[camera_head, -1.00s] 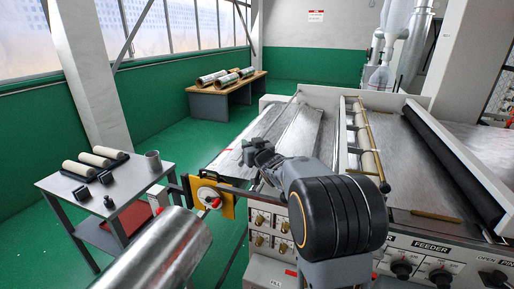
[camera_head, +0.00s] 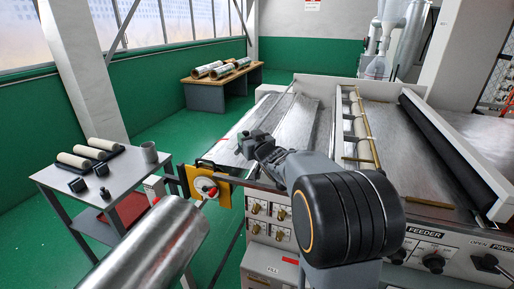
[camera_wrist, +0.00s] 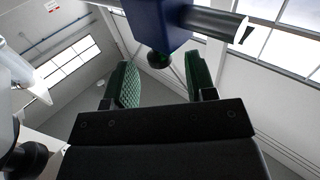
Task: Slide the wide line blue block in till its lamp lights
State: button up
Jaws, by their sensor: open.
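My gripper (camera_wrist: 160,85) is open in the wrist view, with green ridged pads on its two fingers and nothing between them. A dark blue block (camera_wrist: 158,20) shows beyond the fingertips at the top of that view, cut off by the frame edge. A dark round knob (camera_wrist: 160,59) sits at its lower end, roughly in line with the gap and apart from the pads. In the head view my gripper (camera_head: 258,143) is over the left part of the machine. I cannot make out the blue block there, and I see no lit lamp.
The machine (camera_head: 445,245) fills the right. A yellow plate with a dial (camera_head: 204,188) is at its left end. A large metal roll (camera_head: 160,245) lies in front. A cart (camera_head: 65,180) with rollers and a mug stands left.

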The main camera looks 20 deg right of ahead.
jog(key=s, duration=0.8)
jog(key=shift+s+d+b, duration=0.15)
jog(key=shift+s+b, duration=0.25)
jog(key=shift+b, duration=0.05)
